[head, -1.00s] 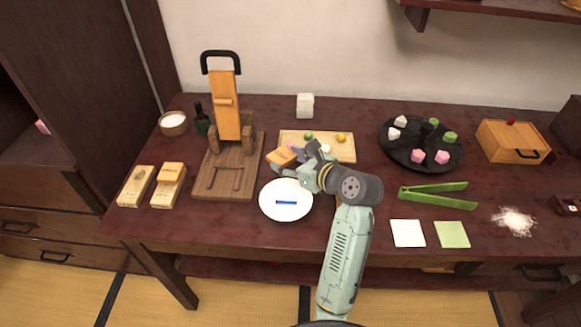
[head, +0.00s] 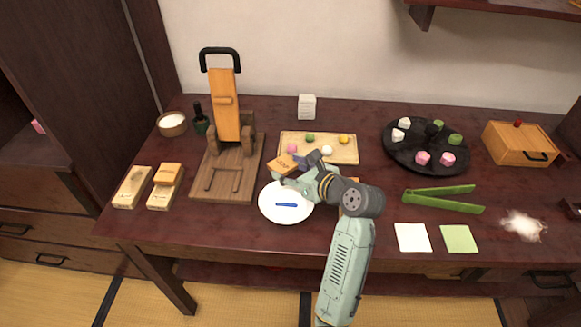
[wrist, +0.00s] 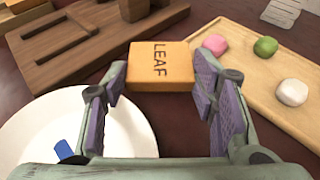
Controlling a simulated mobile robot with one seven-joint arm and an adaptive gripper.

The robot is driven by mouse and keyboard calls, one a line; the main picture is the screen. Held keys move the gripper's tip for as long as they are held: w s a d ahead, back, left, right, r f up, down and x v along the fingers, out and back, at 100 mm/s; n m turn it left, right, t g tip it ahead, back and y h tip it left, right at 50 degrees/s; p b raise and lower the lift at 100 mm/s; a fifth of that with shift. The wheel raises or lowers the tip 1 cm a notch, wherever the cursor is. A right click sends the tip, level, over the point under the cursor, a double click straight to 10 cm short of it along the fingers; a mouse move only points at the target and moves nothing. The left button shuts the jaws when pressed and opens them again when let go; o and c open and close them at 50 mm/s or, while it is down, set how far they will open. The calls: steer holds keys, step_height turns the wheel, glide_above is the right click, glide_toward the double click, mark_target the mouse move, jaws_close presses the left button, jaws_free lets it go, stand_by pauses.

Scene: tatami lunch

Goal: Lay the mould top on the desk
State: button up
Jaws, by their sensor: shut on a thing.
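The mould top is an orange wooden block marked LEAF (head: 282,164). It also shows in the wrist view (wrist: 160,64), label up, between my fingertips. My gripper (head: 293,171) is shut on it, over the dark desk (head: 375,190) between the white plate and the wooden board with sweets. I cannot tell whether the block touches the desk. Two pale mould pieces lie at the desk's left: an open one with a hollow (head: 132,187), and one with an orange top on it (head: 165,187).
The white plate (head: 270,214) with a blue stick is close below my gripper. The sweets board (head: 345,157) is just behind it. A wooden press (head: 215,185) stands left. A black round tray (head: 400,158), green tongs (head: 440,200) and two paper squares (head: 413,238) are right.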

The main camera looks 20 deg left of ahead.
steer(key=o, duration=1.1)
steer(key=shift+f, duration=0.35)
steer(key=shift+c, duration=0.2)
